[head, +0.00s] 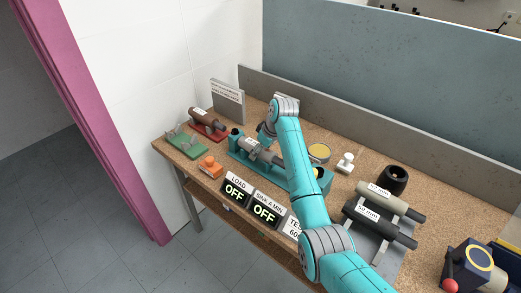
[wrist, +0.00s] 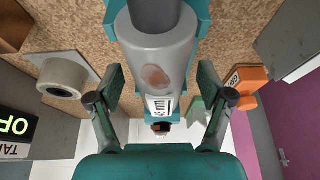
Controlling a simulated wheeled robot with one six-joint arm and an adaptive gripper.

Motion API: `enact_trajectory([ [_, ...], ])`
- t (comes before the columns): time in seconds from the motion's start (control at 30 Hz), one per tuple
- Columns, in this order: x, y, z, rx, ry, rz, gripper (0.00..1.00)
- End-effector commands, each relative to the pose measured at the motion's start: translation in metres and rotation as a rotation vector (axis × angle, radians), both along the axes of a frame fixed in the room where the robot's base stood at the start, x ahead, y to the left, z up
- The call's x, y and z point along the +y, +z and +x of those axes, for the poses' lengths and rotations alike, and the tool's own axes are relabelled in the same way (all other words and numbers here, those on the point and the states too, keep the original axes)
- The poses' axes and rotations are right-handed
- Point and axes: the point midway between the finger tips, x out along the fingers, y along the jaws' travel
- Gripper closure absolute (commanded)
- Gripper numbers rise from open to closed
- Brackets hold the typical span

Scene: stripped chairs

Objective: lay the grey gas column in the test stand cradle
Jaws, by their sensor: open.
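The grey gas column (head: 263,153) lies lengthwise in the teal test stand (head: 292,178) on the bench. In the wrist view the grey column (wrist: 166,53) has a brownish patch, a white label and a darker rod at its upper end. Teal cradle walls (wrist: 201,17) stand on both sides of it there. My gripper (wrist: 160,88) is open, with one finger on each side of the column and visible gaps between. In the head view my gripper (head: 267,134) is just above the stand and partly hidden by my arm.
A brown column (head: 206,117) lies in a red cradle at the left, beside a green cradle (head: 186,146) and an orange block (head: 210,166). OFF displays (head: 264,211) line the front edge. A beige column (head: 391,199), a dark column (head: 382,226) and a black cup (head: 393,180) are right.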

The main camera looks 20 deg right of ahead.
Motion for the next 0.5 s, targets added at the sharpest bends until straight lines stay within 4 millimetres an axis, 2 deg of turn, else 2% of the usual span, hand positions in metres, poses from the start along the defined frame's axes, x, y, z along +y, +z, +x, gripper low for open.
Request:
enact_trajectory([
  [0.17,-0.005,0.021,-0.006,-0.005,0.000,0.000,0.21],
  [0.5,-0.020,0.083,-0.026,-0.006,-0.001,0.001,0.21],
])
